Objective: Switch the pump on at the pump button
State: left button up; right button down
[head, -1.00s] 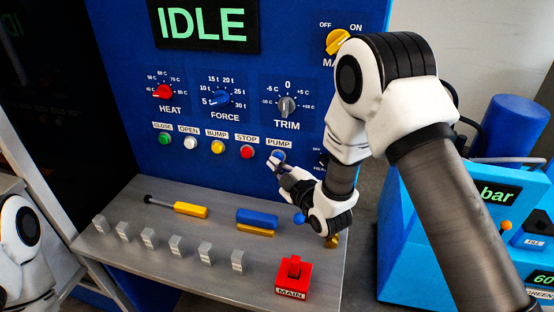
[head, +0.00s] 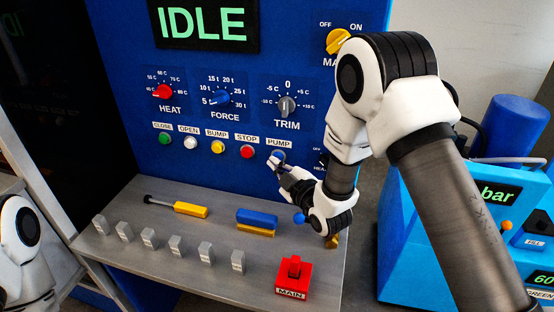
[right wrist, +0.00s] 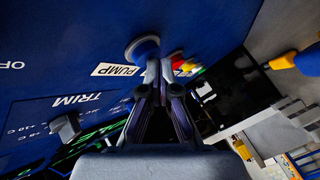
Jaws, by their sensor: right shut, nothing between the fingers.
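The pump button (head: 279,155) is a round blue button under the PUMP label on the blue panel, partly covered by my right gripper in the head view. It also shows in the right wrist view as a round bluish cap (right wrist: 143,48) beside the PUMP label. My right gripper (head: 274,162) is shut and empty, with its fingertips at the button. In the right wrist view the closed fingertips (right wrist: 159,68) overlap the lower right edge of the cap; whether they touch it I cannot tell. The display (head: 205,25) reads IDLE. My left gripper is out of view.
The red stop button (head: 247,152) is left of the pump button, with yellow, white and green buttons further left. The TRIM knob (head: 287,106) is above. The shelf below holds a yellow-handled tool (head: 190,209), a blue brush (head: 257,218), grey blocks and a red MAIN part (head: 294,278).

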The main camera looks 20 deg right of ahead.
jog(key=shift+s+a, duration=0.35)
jog(key=shift+s, duration=0.2)
jog(key=s+a, duration=0.2)
jog(key=s, duration=0.2)
jog(key=shift+s+a+b, duration=0.1)
jog(key=shift+a+b, duration=0.25)
jog(key=shift+a, duration=0.05)
dwell(0.5)
